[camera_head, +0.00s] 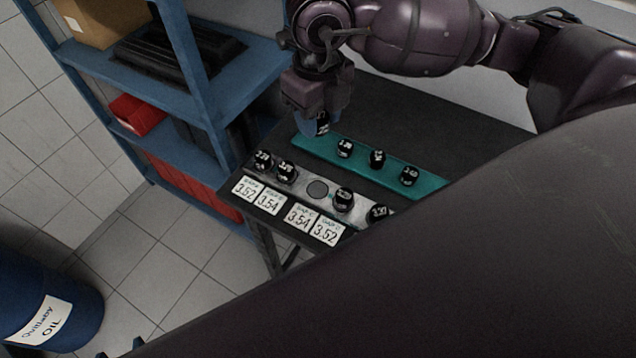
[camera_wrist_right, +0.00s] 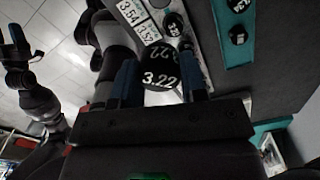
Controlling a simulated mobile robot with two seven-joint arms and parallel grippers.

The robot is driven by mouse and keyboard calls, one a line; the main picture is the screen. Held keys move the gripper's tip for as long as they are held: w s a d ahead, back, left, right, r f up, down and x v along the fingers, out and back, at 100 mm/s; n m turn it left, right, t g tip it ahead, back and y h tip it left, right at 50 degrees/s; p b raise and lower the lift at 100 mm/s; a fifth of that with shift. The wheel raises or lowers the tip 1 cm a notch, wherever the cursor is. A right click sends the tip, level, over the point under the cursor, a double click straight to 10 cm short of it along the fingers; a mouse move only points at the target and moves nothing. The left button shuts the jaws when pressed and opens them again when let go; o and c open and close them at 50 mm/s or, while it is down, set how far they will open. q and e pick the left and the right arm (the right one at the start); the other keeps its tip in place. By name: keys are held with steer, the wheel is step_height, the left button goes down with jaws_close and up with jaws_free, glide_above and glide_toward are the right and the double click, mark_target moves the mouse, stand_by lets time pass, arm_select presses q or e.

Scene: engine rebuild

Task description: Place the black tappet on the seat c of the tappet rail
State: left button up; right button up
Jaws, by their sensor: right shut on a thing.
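The black tappet (camera_wrist_right: 160,76), marked 3.22, is between the blue fingers of my right gripper (camera_wrist_right: 161,88), which is shut on it. In the head view my right gripper (camera_head: 318,124) holds it over the left end of the teal tray, and the fingers hide most of it. The grey tappet rail (camera_head: 302,181) lies in front of the tray. Its seat c (camera_head: 317,188) shows as an empty round seat above the third gap card, with tappets on both sides. My left gripper (camera_wrist_right: 18,45) shows small at the left of the wrist view, its jaws unclear.
Three black tappets stand on the teal tray (camera_head: 430,184). White gap cards (camera_head: 302,217) lie along the rail's front. A blue shelf (camera_head: 235,85) stands left of the dark table, and a blue oil drum (camera_head: 50,300) is at lower left. My dark arm covers the lower right.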

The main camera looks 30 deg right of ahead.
mark_target(318, 190)
step_height(318, 190, down, 18)
steer(key=shift+f, duration=0.15)
stand_by(0.5)
steer(key=shift+f+b, duration=0.15)
steer(key=shift+b, duration=0.25)
steer(key=o, duration=0.9)
step_height(318, 190, up, 12)
steer(key=shift+r, duration=0.2)
steer(key=shift+f, duration=0.1)
